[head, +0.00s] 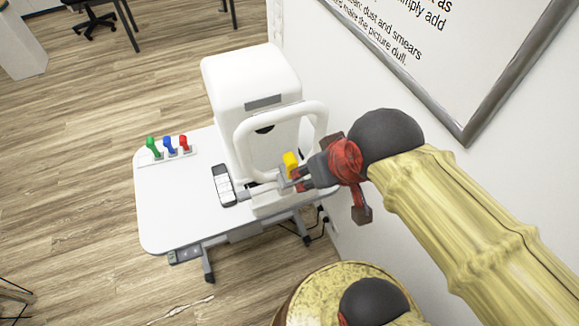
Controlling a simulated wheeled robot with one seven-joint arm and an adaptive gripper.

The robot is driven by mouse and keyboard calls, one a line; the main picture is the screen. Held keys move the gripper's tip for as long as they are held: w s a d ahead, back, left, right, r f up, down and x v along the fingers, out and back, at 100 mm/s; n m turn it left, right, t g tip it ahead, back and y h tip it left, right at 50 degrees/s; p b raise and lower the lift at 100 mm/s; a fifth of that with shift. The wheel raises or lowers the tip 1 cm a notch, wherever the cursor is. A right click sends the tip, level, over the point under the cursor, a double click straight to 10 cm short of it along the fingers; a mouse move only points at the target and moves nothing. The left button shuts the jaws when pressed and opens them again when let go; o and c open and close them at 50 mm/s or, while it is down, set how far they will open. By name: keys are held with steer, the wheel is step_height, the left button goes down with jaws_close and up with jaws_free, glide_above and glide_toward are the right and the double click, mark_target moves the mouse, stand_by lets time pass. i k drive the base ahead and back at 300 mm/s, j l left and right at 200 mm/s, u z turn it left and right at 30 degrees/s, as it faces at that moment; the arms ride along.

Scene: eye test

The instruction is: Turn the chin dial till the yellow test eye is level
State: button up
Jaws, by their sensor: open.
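A white eye-test machine (250,85) stands on a white table, with a white looped head frame (241,140) on its near side. The yellow test eye (290,160) shows as a small yellow block low within the frame, just above my gripper. Its lower part is hidden, and I cannot tell whether it is level. My gripper (287,181) is open at the lower part of the frame, beside a short grey bar (262,188). I cannot make out the chin dial for certain; the gripper covers that area. Contact cannot be told.
Green (152,146), blue (169,145) and red (184,143) test eyes stand in a white rack on the table's (180,215) far left. A grey-and-white handset (224,185) lies left of the frame. The wall with a framed sign (470,125) is close on the right.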

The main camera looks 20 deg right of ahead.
mark_target(244, 195)
steer(key=i+j, duration=0.15)
steer(key=j, duration=0.25)
steer(key=i+j, duration=0.15)
steer(key=j, duration=0.25)
steer(key=j+z, duration=0.35)
steer(key=j, duration=0.2)
steer(key=j+z, duration=0.3)
steer(key=j, duration=0.3)
